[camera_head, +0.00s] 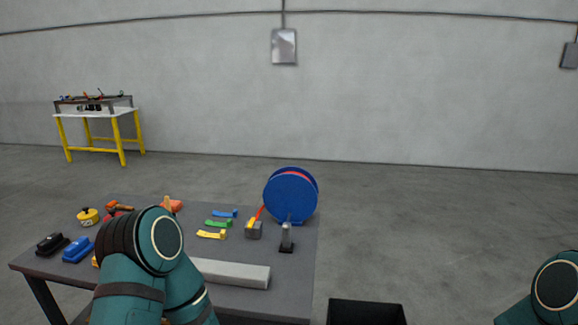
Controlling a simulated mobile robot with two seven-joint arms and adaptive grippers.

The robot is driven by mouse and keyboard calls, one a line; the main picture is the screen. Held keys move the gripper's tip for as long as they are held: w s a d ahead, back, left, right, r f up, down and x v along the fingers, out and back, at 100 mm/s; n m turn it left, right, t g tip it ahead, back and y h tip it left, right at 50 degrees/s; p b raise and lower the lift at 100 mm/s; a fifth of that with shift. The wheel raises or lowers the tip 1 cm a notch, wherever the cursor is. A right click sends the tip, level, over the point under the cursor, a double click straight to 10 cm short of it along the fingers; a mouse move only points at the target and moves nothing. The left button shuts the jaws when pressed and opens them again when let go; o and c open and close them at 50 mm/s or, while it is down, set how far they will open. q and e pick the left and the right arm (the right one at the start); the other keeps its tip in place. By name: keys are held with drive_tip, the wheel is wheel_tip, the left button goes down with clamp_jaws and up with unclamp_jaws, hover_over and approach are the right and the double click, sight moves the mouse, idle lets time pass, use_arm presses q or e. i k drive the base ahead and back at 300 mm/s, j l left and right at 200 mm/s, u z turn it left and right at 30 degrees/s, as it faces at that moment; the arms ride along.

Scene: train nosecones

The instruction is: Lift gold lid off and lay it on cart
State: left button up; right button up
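I cannot make out a gold lid for certain. A small round yellow object with a dark knob on top (87,217) sits at the left back of the grey-topped table (300,262), which may be the cart. A sliver of something orange-yellow (95,262) shows beside my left arm, mostly hidden by it. My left arm's green links cover the front left of the tabletop, and its gripper is not visible. Only a link of my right arm shows at the lower right corner, and its gripper is out of view.
The tabletop holds a blue reel (291,196), a grey bar (235,273), a black block (51,244), a blue block (78,249) and coloured clips (218,224). A black bin (366,313) stands right of the table. Open floor lies further right.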

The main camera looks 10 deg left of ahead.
sight(87, 214)
drive_tip(key=u, duration=1.7)
drive_tip(key=i+j+z, duration=0.1)
drive_tip(key=z, duration=0.85)
drive_tip(key=j+z, duration=0.75)
drive_tip(key=j, duration=0.2)
drive_tip(key=k+j+z, duration=0.15)
drive_tip(key=j, duration=0.3)
drive_tip(key=j+z, duration=0.15)
drive_tip(key=j, duration=0.35)
